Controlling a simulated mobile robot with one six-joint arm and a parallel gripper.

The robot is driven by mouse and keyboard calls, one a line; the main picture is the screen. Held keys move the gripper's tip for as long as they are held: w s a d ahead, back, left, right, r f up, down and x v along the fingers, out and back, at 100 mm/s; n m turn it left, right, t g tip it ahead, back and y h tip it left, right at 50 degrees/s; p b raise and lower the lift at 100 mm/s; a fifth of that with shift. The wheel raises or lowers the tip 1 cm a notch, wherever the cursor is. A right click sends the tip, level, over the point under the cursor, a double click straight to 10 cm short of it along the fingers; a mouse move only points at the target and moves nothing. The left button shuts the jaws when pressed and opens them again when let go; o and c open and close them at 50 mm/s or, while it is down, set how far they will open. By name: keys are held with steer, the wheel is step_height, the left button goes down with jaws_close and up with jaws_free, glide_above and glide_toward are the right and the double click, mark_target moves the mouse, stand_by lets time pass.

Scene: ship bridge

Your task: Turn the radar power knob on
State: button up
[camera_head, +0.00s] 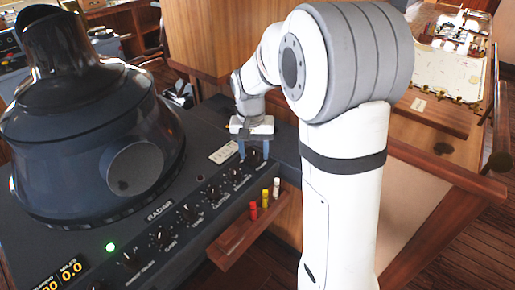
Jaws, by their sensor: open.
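The radar console (60,220) is dark blue-grey, with a row of black knobs along its sloped front edge under the label "RADAR". My gripper (254,153) is at the far right end of this row, pointing down. Its two blue-grey fingers are apart, and a small black knob (253,154) shows between them. I cannot tell whether the fingers touch it. The small labels by the knobs are too small to read for sure, so I cannot tell which says power. A green light (111,247) glows at the left part of the panel.
A wooden ledge (232,246) with red, yellow and white markers juts out below the panel. A large dark radar hood (60,120) rises at the left. A wooden chart table (432,115) stands at the right. Yellow digits (72,272) show at the lower left.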

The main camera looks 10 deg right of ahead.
mark_target(254, 155)
steer(key=shift+a+r, duration=0.1)
steer(key=shift+r, duration=3.85)
